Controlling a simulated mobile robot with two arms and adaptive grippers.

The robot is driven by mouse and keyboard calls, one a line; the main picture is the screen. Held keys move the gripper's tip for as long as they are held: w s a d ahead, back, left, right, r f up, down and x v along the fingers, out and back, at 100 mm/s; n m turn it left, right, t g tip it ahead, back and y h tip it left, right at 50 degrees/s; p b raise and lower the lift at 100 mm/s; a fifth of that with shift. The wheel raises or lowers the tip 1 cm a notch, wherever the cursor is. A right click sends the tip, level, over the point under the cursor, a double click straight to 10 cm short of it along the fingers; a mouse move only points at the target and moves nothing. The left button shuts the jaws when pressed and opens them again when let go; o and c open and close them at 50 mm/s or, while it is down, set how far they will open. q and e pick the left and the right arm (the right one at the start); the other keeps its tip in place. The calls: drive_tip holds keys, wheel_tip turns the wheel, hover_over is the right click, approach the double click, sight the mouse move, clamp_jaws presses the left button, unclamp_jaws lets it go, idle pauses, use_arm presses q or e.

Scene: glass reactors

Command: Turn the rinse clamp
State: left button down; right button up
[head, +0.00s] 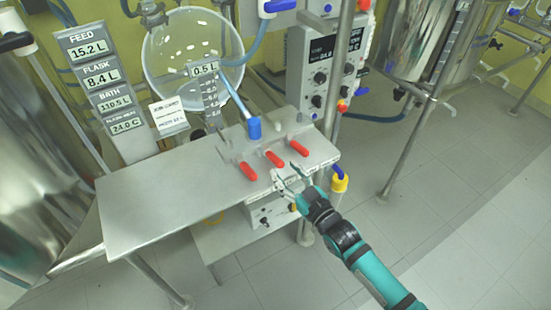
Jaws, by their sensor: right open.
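Three red-handled clamps sit in a row along the front edge of a grey metal shelf: a left one (248,171), a middle one (274,159) and a right one (299,148). Small labels on the shelf's front edge are too small to read, so I cannot tell which is the rinse clamp. My right gripper (288,182) is open and empty at the front edge, just below the middle and right handles. I cannot tell whether it touches the edge. My left gripper is not in view.
A blue-handled tube (254,129) stands behind the clamps, near a round glass flask (190,50). A control box (322,65) stands behind right. A readout panel (100,75) is at left. The shelf's left part (160,200) is bare. A yellow-and-blue fitting (339,180) is right of the gripper.

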sight(268, 151)
drive_tip(key=x, duration=0.5)
drive_tip(key=shift+w+a, duration=0.2)
drive_tip(key=shift+w, duration=0.15)
clamp_jaws()
